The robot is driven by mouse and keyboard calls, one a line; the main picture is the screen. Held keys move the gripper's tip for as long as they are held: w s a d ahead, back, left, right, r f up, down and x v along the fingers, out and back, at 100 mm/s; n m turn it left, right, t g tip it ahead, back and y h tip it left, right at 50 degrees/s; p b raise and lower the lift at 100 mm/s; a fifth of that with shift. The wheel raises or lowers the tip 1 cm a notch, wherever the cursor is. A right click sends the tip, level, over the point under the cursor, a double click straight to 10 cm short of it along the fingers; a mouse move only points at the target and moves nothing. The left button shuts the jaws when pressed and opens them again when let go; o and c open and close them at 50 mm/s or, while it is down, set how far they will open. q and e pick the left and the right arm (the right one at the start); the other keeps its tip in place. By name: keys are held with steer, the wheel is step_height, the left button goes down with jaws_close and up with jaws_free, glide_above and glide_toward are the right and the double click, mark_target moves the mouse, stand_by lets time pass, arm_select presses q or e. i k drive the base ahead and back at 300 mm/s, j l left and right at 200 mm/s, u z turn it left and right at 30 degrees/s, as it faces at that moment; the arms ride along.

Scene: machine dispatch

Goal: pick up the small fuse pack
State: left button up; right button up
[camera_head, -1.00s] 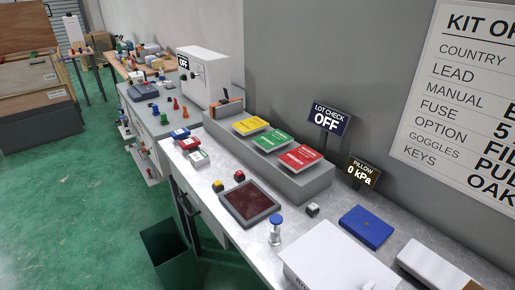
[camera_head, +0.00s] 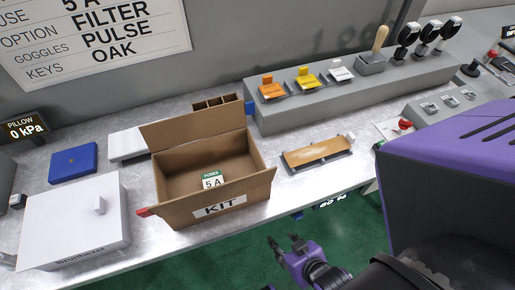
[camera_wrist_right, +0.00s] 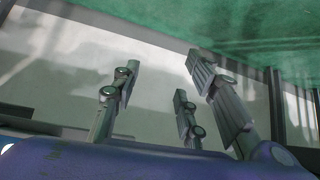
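A small green-and-white pack marked "FUSES 5 A" (camera_head: 212,180) is inside the open cardboard box marked KIT (camera_head: 181,203), near its front wall. The pack looks tilted up, with its label facing me. My right gripper (camera_head: 286,243) is below the front edge of the bench, to the right of and nearer than the box. Its fingers are apart and hold nothing. In the right wrist view the spread fingers (camera_wrist_right: 160,90) have only blurred grey surfaces and green floor beyond them. My left gripper is not in view.
A white case (camera_head: 72,225) and a blue box (camera_head: 73,162) stand left of the kit box. A wooden-topped tray (camera_head: 318,152) lies to its right. A grey riser (camera_head: 300,110) with orange, yellow and white items stands behind. The bench's front edge lies between gripper and box.

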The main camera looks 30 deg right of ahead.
mark_target(215, 178)
steer(key=l+z, duration=0.1)
steer(key=z, duration=0.15)
steer(key=k+l+u, duration=0.1)
steer(key=l, duration=0.95)
steer(key=k+l+u, duration=0.25)
steer(key=l, duration=0.15)
steer(key=k+l+u, duration=0.2)
steer(key=l, duration=0.2)
steer(key=k+j+u, duration=0.1)
steer(key=i+j+z, duration=0.1)
steer(key=i+z, duration=0.15)
steer(key=i+j+z, duration=0.25)
steer(key=l, duration=0.1)
